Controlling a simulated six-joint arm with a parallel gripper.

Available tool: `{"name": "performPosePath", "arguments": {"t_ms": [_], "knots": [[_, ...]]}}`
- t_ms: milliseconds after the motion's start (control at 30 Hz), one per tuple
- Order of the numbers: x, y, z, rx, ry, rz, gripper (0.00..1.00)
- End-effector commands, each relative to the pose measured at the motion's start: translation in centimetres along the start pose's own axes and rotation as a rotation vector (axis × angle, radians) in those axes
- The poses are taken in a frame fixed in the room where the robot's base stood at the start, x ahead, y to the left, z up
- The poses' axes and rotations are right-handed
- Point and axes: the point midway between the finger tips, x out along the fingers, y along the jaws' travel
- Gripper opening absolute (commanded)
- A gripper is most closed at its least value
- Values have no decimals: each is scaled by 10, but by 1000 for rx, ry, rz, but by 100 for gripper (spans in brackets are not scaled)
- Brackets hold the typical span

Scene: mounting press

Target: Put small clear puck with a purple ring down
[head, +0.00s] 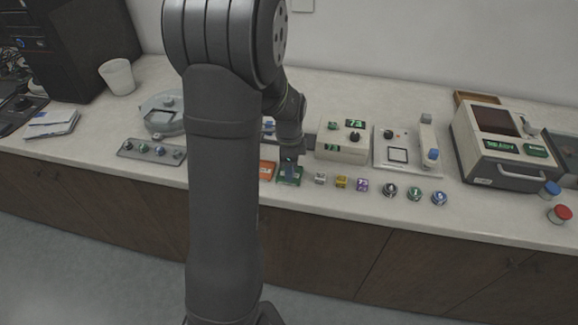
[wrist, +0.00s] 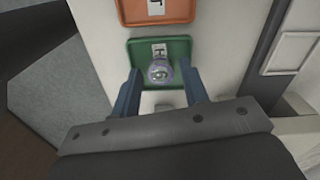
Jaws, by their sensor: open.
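The small clear puck with a purple ring (wrist: 160,71) lies in the green tray (wrist: 181,48), near its middle, in the wrist view. A white label on the tray shows just beyond the puck. My gripper (wrist: 161,76) is open, with one blue-grey finger on each side of the puck. I cannot tell whether a finger touches it. In the head view my gripper (head: 289,160) is above the green tray (head: 290,181), and the puck cannot be made out there.
An orange tray (head: 266,171) sits left of the green one. Small cubes (head: 341,182) and several round pucks (head: 414,194) stand in a row to the right. Behind them are a cream box device (head: 343,150) and a larger machine (head: 497,150). The counter's front edge is close.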

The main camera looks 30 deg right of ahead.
Motion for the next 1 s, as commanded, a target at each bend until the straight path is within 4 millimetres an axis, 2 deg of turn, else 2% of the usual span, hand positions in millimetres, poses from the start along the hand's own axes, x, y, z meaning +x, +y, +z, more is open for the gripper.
{"name": "performPosePath", "arguments": {"t_ms": [500, 700, 1000], "knots": [[-100, -1, 0, 0, 1, -7, 48], [-118, 0, 0, -1, 1, -4, 48], [-120, 0, 0, 0, 1, -3, 48]]}}
